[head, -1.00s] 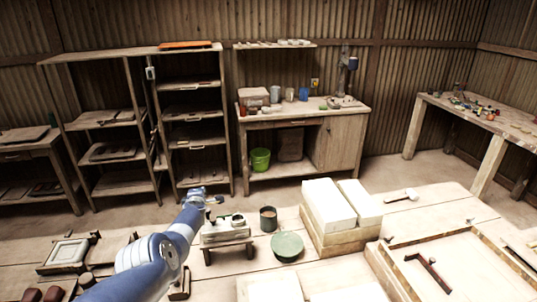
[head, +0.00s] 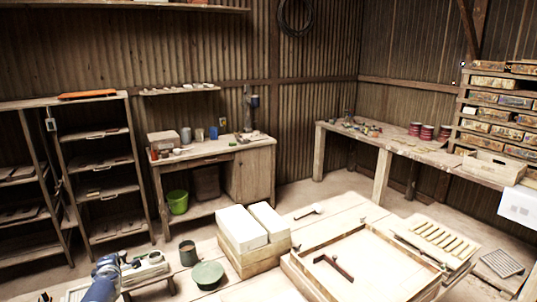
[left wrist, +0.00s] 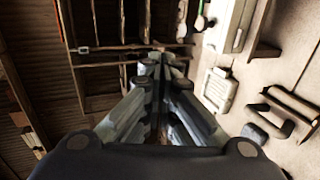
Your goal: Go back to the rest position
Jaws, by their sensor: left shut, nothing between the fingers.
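My left gripper (head: 108,262) shows at the lower left of the head view, at the end of my blue arm, left of the small wooden stand (head: 148,272). In the left wrist view the gripper (left wrist: 160,58) has its fingers together, with nothing between them. It is in the air, clear of the things on the table. My right gripper is not in either view.
A work table (head: 345,213) carries white blocks (head: 243,228), a green bowl (head: 207,274), a dark cup (head: 188,253) and a wooden frame (head: 300,253). Shelves (head: 100,165) stand at the back left. A side bench (head: 390,142) stands at the right. Floor shows between them.

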